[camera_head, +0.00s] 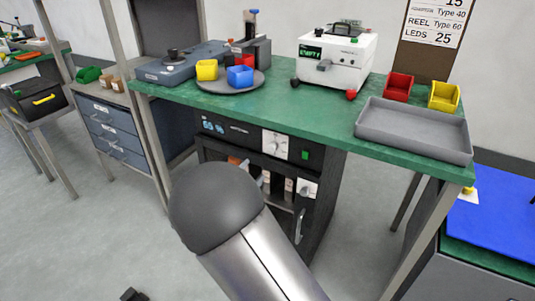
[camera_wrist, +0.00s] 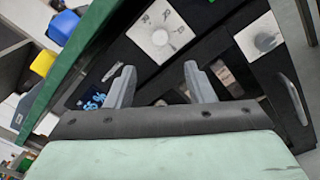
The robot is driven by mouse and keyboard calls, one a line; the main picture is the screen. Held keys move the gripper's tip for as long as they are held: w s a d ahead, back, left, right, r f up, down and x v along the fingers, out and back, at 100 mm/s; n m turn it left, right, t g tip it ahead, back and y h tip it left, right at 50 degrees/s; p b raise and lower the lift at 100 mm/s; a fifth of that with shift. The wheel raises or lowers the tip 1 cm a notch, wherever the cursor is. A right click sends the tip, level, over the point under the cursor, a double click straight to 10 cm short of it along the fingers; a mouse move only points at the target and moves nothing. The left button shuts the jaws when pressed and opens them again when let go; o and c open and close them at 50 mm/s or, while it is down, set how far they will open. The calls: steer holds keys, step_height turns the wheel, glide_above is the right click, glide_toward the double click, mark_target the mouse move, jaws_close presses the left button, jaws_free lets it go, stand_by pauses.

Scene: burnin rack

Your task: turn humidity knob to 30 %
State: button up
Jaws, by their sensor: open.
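A dark rack cabinet (camera_head: 235,140) stands under the green bench, with a blue-lit display at its upper left. Its upper white panel (camera_head: 275,146) carries a small pale knob; this panel and knob also show in the wrist view (camera_wrist: 160,37), just beyond the space between my fingers. A second white panel (camera_head: 306,188) sits lower right and shows a round grey knob (camera_wrist: 265,42) in the wrist view. Labels are too small to read, so I cannot tell which knob is humidity. My gripper (camera_wrist: 158,80) is open and empty, apart from both panels. In the head view my arm hides it.
The green bench top (camera_head: 305,118) overhangs the cabinet. It bears a grey tray (camera_head: 415,130), a white instrument (camera_head: 335,58), and yellow (camera_head: 207,70) and blue (camera_head: 240,76) bins. A door handle (camera_wrist: 292,98) sticks out from the cabinet. A bench leg stands at right.

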mark_target(271, 149)
steer(key=b+x, duration=0.1)
steer(key=x, duration=1.1)
steer(key=shift+w+d, duration=0.1)
steer(key=shift+w, duration=0.05)
steer(key=c, duration=1)
